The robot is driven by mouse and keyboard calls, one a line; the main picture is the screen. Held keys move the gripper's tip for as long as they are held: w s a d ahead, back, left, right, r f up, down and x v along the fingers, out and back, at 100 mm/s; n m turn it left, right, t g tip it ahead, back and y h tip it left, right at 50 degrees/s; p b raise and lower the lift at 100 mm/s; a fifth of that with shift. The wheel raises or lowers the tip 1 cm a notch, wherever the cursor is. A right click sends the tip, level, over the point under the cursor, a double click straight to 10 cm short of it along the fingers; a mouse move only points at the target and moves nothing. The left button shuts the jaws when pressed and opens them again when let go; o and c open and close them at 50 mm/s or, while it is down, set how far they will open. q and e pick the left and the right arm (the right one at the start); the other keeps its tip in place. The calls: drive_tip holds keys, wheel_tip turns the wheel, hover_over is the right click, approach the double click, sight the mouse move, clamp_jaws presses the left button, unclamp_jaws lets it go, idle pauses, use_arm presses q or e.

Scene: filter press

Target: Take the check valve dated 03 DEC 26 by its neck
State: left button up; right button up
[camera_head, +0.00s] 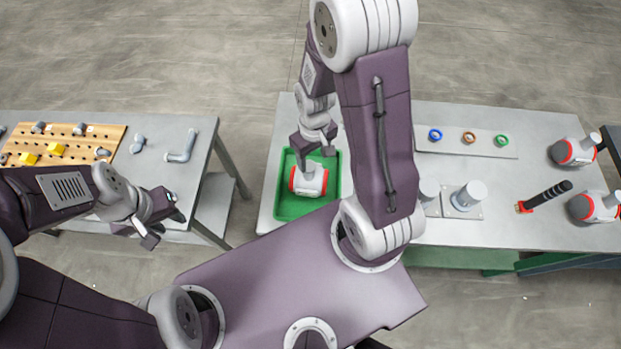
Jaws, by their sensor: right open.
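A white check valve with red bands (308,182) sits in a green tray (284,204) on the right-hand table. My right gripper (316,161) is open, pointing down at the top of this valve; its fingers hide the neck, and I cannot tell whether they touch it. Two similar valves stand at the table's right end, one further back (571,152) and one nearer (588,208), each with a grey neck. No date is readable on any valve. My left gripper (165,227) appears open and empty, in front of the left table's right edge.
On the right table (510,176) are a plate with blue, brown and green rings (468,138), grey cylindrical fittings (467,195) and a black-handled tool (547,196). The left table holds a wooden pegboard (75,139) and grey pipe pieces (182,147). A floor gap separates the tables.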

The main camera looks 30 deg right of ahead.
sight(309, 166)
drive_tip(key=shift+w+a+f, duration=0.2)
drive_tip(key=shift+f, duration=0.25)
drive_tip(key=shift+w+a+f, duration=0.15)
drive_tip(key=shift+f, duration=0.3)
drive_tip(key=shift+w+a+f, duration=0.1)
drive_tip(key=shift+w+a, duration=0.05)
drive_tip(key=shift+w, duration=0.05)
wheel_tip(309, 166, down, 4)
drive_tip(key=shift+f+p, duration=0.15)
drive_tip(key=shift+p, duration=0.5)
drive_tip(key=shift+f, duration=0.3)
drive_tip(key=shift+w+f, duration=0.1)
drive_tip(key=shift+w, duration=0.1)
drive_tip(key=shift+s, duration=0.1)
clamp_jaws()
